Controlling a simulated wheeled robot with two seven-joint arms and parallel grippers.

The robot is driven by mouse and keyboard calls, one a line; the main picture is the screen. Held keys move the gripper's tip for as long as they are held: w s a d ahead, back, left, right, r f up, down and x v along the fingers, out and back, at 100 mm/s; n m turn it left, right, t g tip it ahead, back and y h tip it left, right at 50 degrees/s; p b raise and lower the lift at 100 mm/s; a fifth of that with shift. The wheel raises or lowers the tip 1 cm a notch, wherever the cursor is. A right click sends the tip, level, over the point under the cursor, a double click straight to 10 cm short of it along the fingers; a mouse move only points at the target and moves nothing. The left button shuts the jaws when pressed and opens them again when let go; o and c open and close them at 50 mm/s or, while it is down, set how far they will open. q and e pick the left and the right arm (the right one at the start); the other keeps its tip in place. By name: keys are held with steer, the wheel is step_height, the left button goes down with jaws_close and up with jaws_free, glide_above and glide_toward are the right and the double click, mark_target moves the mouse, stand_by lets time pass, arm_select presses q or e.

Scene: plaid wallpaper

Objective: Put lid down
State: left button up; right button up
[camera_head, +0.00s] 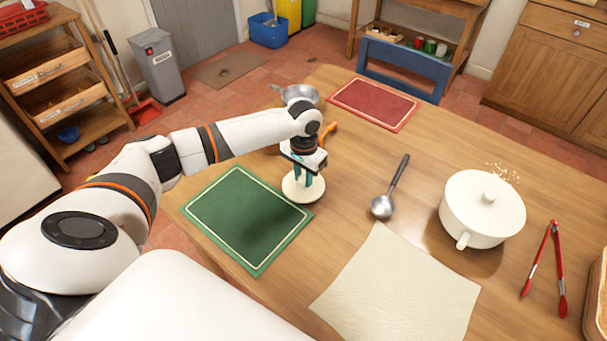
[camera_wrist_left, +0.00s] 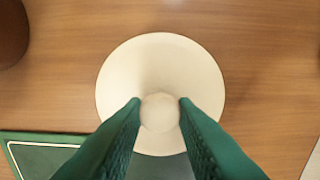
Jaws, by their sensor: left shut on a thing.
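A round cream lid (camera_head: 299,193) with a knob is at the right edge of the green mat (camera_head: 243,220). My left gripper (camera_head: 306,178) points down over it and is shut on its knob. In the left wrist view the lid (camera_wrist_left: 160,62) lies flat below the green fingertips (camera_wrist_left: 160,113), which pinch the knob from both sides. The lid partly overlaps the mat there. I cannot tell whether it touches the table. A cream pot (camera_head: 481,214) stands at the right, with a knobbed cover on top. My right gripper is not in view.
A ladle (camera_head: 384,205) and a pale cloth (camera_head: 400,290) lie right of the lid. A metal bowl (camera_head: 300,93) and a red mat (camera_head: 373,103) are at the back. Bare table (camera_head: 350,160) lies between lid and ladle.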

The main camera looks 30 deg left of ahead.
mark_target(304, 179)
arm_select(q)
steer(key=shift+f, duration=0.1)
steer(key=shift+f, duration=0.3)
steer(key=o, duration=0.7)
steer(key=shift+o, duration=1.3)
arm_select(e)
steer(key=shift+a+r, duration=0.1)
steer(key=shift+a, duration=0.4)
arm_select(q)
steer(key=shift+r, duration=0.55)
step_height(304, 179, up, 12)
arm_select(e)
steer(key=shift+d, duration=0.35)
arm_select(q)
steer(key=shift+f, duration=0.15)
